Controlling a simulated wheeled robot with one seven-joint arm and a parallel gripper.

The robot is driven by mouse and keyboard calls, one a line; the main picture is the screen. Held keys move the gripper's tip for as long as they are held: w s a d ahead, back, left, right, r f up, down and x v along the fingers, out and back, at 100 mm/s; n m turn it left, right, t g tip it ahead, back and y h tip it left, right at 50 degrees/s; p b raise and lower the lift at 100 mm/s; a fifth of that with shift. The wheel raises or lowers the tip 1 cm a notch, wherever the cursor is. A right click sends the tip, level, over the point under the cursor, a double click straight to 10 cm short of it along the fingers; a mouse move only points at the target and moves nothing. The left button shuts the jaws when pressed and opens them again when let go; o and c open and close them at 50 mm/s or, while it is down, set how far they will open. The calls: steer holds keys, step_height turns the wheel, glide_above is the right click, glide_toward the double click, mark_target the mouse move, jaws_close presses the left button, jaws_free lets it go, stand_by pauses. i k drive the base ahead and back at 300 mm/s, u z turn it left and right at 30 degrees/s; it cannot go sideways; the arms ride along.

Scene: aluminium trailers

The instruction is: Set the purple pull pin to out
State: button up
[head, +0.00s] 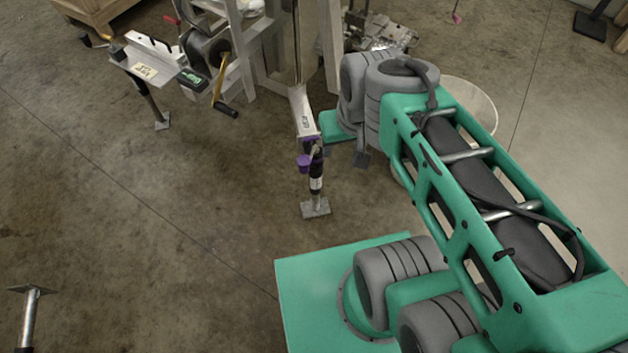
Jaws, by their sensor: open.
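The purple pull pin (304,162) sits on the side of an upright jack leg (316,185), just below the end of a pale metal beam (303,115). More purple shows at the top of the leg. The pin is small here, and I cannot tell whether it is in or out. My gripper (340,153) is just right of the leg at the end of my teal arm, with a dark finger pointing down. It is open, with nothing seen in it. It looks apart from the pin; the arm partly hides it.
The jack's foot plate (315,209) rests on the concrete floor. A second beam end with a jack (150,68) and a yellow-handled crank (220,82) stand at upper left. The floor left of the pin is clear.

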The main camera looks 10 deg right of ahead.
mark_target(310, 139)
steer(key=k, duration=0.6)
steer(key=u, duration=0.25)
steer(key=i, duration=1.55)
steer(key=z, duration=0.55)
